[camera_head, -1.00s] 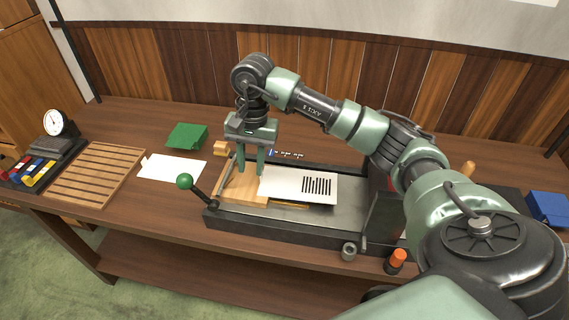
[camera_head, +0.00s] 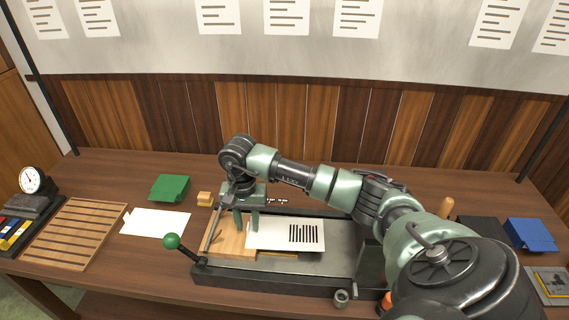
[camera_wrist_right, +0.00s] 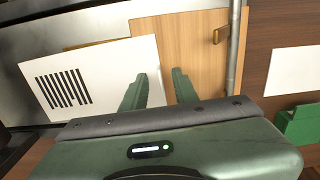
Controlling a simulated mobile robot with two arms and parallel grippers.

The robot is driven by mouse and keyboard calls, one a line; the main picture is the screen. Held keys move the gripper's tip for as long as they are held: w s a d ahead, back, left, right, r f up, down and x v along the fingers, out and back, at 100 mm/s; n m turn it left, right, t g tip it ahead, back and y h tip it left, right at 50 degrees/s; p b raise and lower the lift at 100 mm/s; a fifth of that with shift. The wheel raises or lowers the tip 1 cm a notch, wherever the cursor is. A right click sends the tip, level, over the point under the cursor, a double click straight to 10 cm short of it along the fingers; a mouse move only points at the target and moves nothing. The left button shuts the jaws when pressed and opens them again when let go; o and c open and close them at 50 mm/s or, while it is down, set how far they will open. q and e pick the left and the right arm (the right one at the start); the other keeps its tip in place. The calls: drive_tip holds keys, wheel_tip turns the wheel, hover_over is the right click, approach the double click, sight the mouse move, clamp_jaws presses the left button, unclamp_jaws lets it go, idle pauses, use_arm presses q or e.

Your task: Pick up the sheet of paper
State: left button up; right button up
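A white sheet of paper with a block of black stripes (camera_head: 275,234) lies on the bed of a press-like machine (camera_head: 290,267), partly over a pale wooden board (camera_head: 228,238). It also shows in the right wrist view (camera_wrist_right: 105,65). My right gripper (camera_head: 246,226) points down over the board at the sheet's left end. In the wrist view its fingers (camera_wrist_right: 158,86) are apart, with the sheet's edge between them. I cannot tell whether a finger touches the sheet. A blank white sheet (camera_head: 155,222) lies on the table to the left. My left gripper is out of view.
A green-knobbed lever (camera_head: 171,241) rises at the machine's left end. A green block (camera_head: 170,188), a slatted wooden rack (camera_head: 75,234) and a dial gauge (camera_head: 31,180) stand left. A blue box (camera_head: 531,235) is at the far right. The table's back strip is mostly clear.

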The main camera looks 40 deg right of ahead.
drive_tip(key=c, duration=0.4)
clamp_jaws()
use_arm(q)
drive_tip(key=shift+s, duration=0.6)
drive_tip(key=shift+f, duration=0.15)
use_arm(e)
drive_tip(key=shift+r, duration=0.15)
